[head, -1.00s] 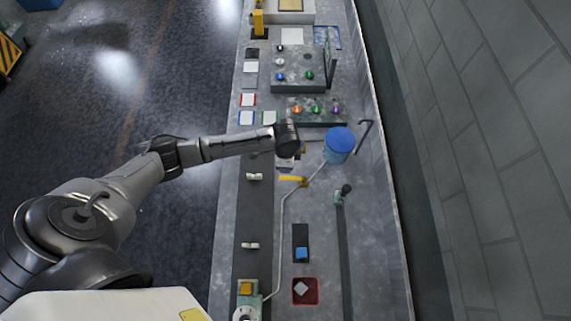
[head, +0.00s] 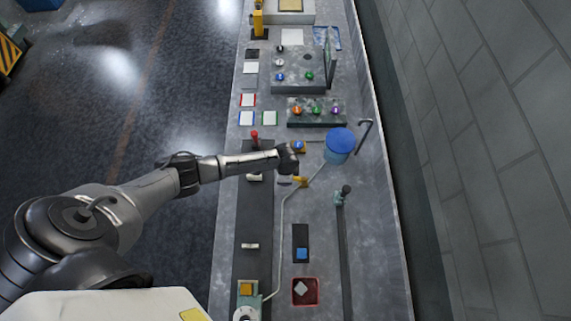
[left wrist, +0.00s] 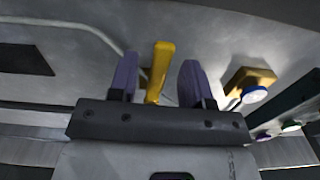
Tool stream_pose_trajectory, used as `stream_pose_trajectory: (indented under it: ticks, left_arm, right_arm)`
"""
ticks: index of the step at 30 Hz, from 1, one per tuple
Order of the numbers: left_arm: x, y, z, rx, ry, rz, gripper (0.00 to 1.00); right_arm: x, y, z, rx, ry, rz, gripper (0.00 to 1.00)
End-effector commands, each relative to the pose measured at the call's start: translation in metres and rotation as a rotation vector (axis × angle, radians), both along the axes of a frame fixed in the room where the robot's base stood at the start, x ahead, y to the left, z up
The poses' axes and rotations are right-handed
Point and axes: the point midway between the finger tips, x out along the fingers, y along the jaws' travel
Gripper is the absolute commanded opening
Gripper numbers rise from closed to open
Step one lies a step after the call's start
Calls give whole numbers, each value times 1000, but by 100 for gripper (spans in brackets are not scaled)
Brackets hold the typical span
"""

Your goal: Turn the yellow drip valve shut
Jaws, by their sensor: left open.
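The yellow drip valve (head: 301,182) sits on the thin grey tubing below the blue tank in the head view, partly covered by my left gripper. My left gripper (left wrist: 157,78) is open with nothing held; I cannot tell whether a finger touches the lever. In the head view the left gripper (head: 294,162) is just above the valve in the picture. My right gripper is not in view.
A blue cylindrical tank (head: 340,146) stands to the right of the gripper. A yellow block with a blue button (head: 299,146) lies close by, also in the left wrist view (left wrist: 250,85). A red-knobbed lever (head: 254,136) and a green-jointed post (head: 342,194) flank the area.

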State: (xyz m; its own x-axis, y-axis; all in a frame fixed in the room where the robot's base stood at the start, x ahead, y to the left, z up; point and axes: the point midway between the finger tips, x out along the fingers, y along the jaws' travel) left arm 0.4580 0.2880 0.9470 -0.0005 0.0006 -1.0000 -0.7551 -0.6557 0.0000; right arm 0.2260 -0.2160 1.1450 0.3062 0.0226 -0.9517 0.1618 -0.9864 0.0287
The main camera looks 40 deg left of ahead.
Motion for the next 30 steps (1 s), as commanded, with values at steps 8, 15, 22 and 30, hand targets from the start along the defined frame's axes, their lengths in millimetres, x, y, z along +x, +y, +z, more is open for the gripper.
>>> stream_pose_trajectory:
  ticks: [8,15,22,30]
  left_arm:
    - [0,0,0,0,0,0,41]
    - [0,0,0,0,0,0,18]
    - [0,0,0,0,0,0,0]
    - [0,0,0,-1,1,-1,0]
  right_arm:
    - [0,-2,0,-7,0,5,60]
    - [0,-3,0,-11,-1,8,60]
    - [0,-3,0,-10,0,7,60]
    - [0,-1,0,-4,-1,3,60]
